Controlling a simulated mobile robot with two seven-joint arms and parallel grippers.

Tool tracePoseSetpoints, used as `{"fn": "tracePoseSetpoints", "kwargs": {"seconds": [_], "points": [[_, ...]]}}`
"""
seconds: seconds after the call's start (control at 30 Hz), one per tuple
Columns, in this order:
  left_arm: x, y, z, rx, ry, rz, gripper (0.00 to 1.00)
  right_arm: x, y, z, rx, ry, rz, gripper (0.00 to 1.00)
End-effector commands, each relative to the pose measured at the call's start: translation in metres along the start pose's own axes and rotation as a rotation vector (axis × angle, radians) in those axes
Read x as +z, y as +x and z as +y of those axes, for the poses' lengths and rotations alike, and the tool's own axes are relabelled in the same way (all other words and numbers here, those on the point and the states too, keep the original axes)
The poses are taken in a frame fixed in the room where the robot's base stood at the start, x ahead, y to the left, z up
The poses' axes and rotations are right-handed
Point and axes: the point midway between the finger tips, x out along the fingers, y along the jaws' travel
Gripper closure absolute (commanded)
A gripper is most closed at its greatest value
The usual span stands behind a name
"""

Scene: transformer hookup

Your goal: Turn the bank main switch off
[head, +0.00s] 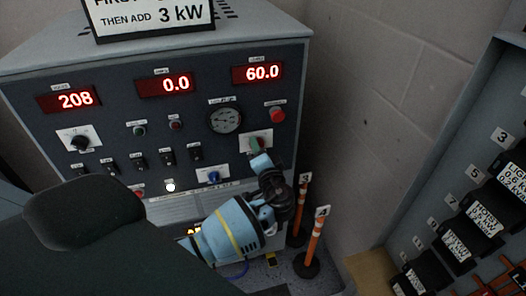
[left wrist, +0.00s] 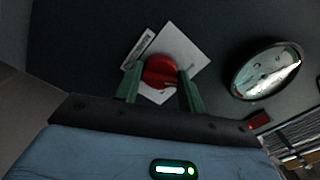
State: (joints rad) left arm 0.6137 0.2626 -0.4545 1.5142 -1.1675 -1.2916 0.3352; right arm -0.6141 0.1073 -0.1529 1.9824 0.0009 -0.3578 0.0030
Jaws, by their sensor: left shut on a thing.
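The bank main switch appears to be the red rotary knob (left wrist: 160,72) on a white square plate, seen in the left wrist view; its label is too small to read. In the head view its white plate (head: 266,136) is on the right of the grey panel, below the round gauge and red button, and my gripper hides the knob. My left gripper (head: 257,146) reaches up to it from below. In the left wrist view its two green fingers (left wrist: 158,84) stand on either side of the knob, shut on it. My right gripper is not in view.
The panel has red displays reading 208 (head: 70,99), 0.0 (head: 166,84) and 60.0 (head: 258,72). A round gauge (head: 225,120), red button (head: 277,114), blue knob (head: 214,177) and black knob (head: 80,142) are near. Orange-handled posts (head: 314,241) stand right of the cabinet.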

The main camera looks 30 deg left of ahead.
Motion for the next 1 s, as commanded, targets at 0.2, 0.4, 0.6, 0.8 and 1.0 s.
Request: {"fn": "tracePoseSetpoints", "kwargs": {"seconds": [0.2,0.4,0.6,0.8,1.0], "points": [[0.003,-0.001,0.006,0.005,-0.161,-0.002,0.83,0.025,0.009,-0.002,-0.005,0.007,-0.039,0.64],[0.002,-0.001,0.004,0.004,-0.266,-0.001,0.83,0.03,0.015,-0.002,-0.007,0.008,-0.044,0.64],[0.0,-0.001,0.002,0.002,-0.323,0.001,0.83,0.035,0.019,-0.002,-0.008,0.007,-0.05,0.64],[-0.001,-0.001,0.001,0.001,-0.342,0.002,0.83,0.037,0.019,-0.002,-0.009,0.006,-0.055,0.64],[-0.001,-0.001,0.0,0.001,-0.343,0.002,0.83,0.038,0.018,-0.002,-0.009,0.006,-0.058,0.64]]}}
